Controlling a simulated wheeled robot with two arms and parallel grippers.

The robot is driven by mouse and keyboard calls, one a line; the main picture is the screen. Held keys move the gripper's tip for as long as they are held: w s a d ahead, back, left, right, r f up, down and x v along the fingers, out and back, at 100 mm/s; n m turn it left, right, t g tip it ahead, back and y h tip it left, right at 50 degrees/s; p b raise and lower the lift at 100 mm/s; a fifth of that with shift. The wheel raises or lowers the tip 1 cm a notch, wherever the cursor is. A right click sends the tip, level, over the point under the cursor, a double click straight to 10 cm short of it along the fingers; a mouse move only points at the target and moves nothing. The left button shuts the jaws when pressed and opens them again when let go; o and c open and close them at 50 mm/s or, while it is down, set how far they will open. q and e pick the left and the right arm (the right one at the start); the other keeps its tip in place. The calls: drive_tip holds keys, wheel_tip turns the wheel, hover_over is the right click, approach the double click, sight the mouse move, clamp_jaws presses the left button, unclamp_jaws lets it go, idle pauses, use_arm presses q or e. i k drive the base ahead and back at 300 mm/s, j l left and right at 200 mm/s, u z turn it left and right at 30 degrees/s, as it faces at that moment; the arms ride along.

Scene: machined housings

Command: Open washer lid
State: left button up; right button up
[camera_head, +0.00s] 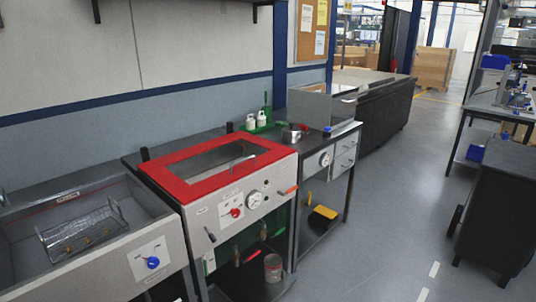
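The washer (215,222) is a grey metal cabinet in the middle of the head view, with a gauge, a red knob and an orange-tipped lever on its front. Its lid (171,181) is a red frame around a window-like middle and lies flat on the washer's top. A thin metal bar, perhaps a handle, shows over the middle at its right. I cannot tell whether the middle is glass. Neither of my grippers is in view.
Left of the washer is a grey sink-like basin (155,208) holding a wire basket (85,236) with brass-coloured parts. Right is a bench with a grey box (312,108) and small bottles. A dark cart (498,205) stands far right. The floor between is clear.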

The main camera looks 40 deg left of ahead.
sight(185, 193)
drive_tip(key=i+l+u, duration=0.1)
drive_tip(key=i+u, duration=0.3)
drive_tip(key=i+l+u, duration=0.4)
drive_tip(key=i, duration=0.2)
drive_tip(key=i+j, duration=0.05)
drive_tip(key=j, duration=0.05)
